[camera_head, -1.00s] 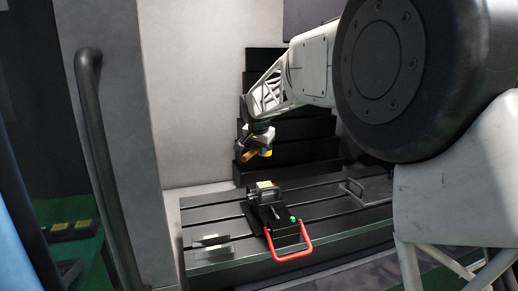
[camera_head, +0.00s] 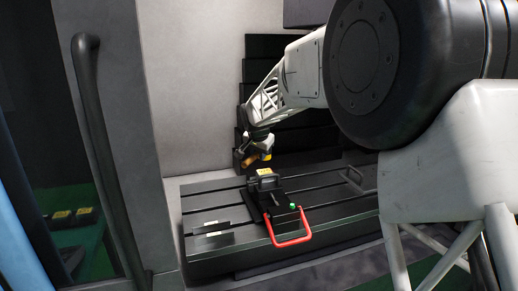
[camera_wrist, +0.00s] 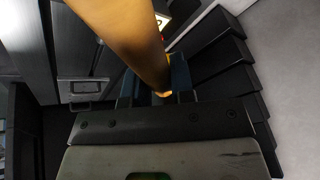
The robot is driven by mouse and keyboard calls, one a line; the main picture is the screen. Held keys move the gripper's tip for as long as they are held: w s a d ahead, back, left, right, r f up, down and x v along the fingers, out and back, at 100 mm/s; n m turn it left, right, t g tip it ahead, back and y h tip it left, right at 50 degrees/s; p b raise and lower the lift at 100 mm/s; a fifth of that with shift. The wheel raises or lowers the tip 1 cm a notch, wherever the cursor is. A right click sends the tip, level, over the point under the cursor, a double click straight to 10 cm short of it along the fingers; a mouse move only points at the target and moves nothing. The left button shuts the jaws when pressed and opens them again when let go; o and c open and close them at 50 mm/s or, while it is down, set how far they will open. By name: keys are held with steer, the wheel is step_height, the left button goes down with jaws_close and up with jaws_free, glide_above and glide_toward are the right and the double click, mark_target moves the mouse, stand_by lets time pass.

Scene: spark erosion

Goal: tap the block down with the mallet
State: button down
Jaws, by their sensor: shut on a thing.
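My gripper (camera_head: 259,146) is shut on the mallet (camera_head: 265,157), which shows an orange-brown part and a yellow part. In the wrist view the mallet's orange-brown handle (camera_wrist: 125,38) runs from the upper left down between my jaws. The block (camera_head: 263,171) is pale with a yellowish top and sits in the dark vise (camera_head: 274,196) on the slotted table. The mallet is just above the block in the head view, with a small gap between them. How far the block stands up from its seat is too small to tell.
The vise has a red handle (camera_head: 292,241) at the front and a green knob (camera_head: 292,206). A small plate (camera_head: 212,235) lies on the slotted table (camera_head: 330,206) at left. A low bar handle (camera_head: 352,176) stands at right. Dark stepped covers (camera_head: 290,100) rise behind.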

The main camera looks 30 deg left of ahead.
mark_target(259, 175)
steer(key=shift+f, duration=0.35)
stand_by(0.3)
steer(key=shift+r, duration=1)
step_height(259, 175, down, 7)
steer(key=shift+r, duration=2.5)
steer(key=shift+r, duration=0.15)
